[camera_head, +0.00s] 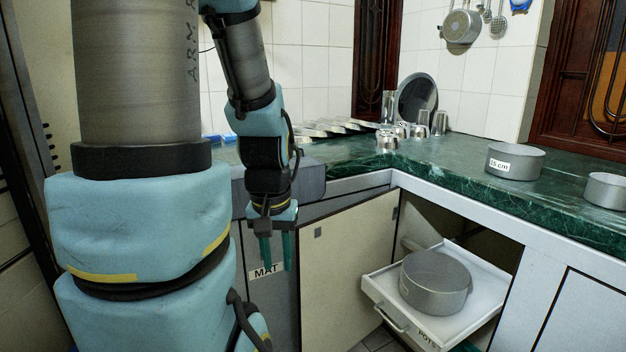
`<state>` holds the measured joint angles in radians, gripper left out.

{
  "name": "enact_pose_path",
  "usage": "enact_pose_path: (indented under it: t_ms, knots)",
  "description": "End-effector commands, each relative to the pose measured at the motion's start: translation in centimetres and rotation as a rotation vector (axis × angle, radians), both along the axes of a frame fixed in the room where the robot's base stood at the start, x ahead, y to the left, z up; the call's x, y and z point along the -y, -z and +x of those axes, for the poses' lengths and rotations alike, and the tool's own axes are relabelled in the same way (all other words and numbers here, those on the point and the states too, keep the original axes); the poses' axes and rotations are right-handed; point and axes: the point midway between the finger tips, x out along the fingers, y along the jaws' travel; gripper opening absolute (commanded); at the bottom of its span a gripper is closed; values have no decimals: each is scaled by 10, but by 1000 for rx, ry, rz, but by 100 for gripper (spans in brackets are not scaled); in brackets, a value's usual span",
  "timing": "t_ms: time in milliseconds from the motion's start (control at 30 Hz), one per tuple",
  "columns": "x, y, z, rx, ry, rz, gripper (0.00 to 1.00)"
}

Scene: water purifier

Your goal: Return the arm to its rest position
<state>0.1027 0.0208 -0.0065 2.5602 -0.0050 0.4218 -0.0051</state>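My gripper (276,252) hangs pointing down at the end of my arm, left of the picture's middle. Its two green fingers stand apart with a gap between them, and nothing shows between them. It is in front of a grey cabinet face with a "MAT" label (266,272), left of the open drawer. My large blue and grey arm links fill the left of the view and hide what is behind them.
A white drawer labelled "POTS" (376,293) is pulled out with a grey pot (436,281) in it. Pots (514,163) (607,190) stand on the green counter (455,160). Steel cups (421,124) and a round lid (416,98) are at the back corner.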

Motion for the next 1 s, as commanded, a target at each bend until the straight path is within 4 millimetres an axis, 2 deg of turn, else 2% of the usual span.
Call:
enact_pose_path:
  t_ms: [33,100,400,500,633,1000]
  knots:
    - [0,-33,0,0,0,0,34]
    - [0,-56,0,1,0,0,34]
    - [0,-147,0,1,0,0,34]
    - [0,-167,0,1,0,0,34]
    - [0,-175,0,0,0,0,34]
    - [0,-171,0,0,0,0,34]
